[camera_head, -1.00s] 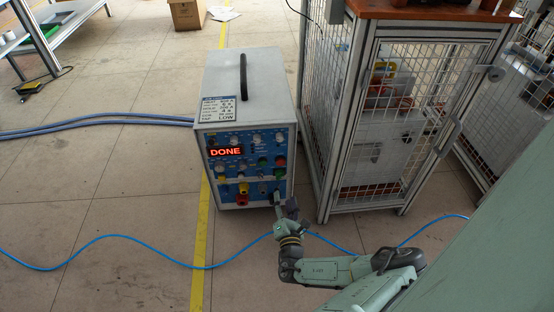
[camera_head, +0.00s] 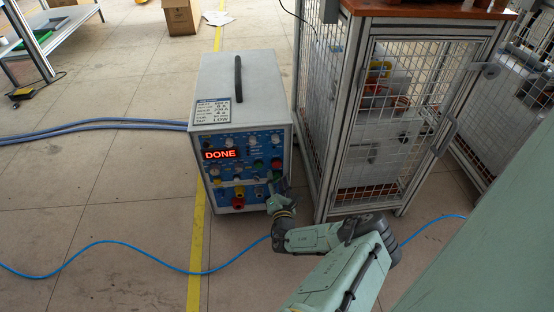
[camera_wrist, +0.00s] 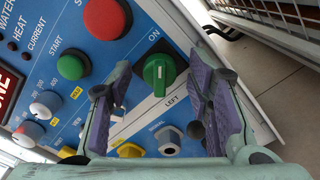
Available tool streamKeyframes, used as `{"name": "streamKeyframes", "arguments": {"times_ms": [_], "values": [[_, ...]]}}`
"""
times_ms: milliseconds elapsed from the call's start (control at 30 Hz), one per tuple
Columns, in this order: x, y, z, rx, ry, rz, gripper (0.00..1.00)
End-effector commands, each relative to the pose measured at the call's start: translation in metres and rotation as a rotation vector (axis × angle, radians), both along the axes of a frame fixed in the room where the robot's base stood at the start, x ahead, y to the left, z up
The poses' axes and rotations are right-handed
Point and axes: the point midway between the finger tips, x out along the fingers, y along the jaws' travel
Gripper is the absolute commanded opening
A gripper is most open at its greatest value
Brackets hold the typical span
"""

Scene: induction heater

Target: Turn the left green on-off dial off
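The green on-off dial (camera_wrist: 160,73) is on the blue front panel of the heater box (camera_head: 240,85). The words "ON" and "LEFT" are printed near it. Its raised grip, with a white mark, stands about upright in the wrist view. My gripper (camera_wrist: 161,80) is open, with one finger on each side of the dial in the picture. I see no clear contact, and the remaining depth to the dial is hard to judge. In the head view, my gripper (camera_head: 279,187) is at the panel's lower right and partly hides that corner. The red display (camera_head: 220,154) reads "DONE".
A green start button (camera_wrist: 71,66) and a large red button (camera_wrist: 107,17) sit left of the dial. Yellow and grey connectors (camera_wrist: 168,139) are below it. A mesh cage (camera_head: 375,120) stands close on the right. A blue cable (camera_head: 110,243) crosses the floor.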

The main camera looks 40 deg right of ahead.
Motion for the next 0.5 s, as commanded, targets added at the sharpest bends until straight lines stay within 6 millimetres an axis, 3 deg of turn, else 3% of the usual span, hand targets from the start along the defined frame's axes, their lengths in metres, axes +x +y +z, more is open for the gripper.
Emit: {"name": "streamKeyframes", "arguments": {"times_ms": [500], "values": [[-0.0004, 0.0003, -0.0004, 0.000, 0.001, 0.001, 0.10]]}}
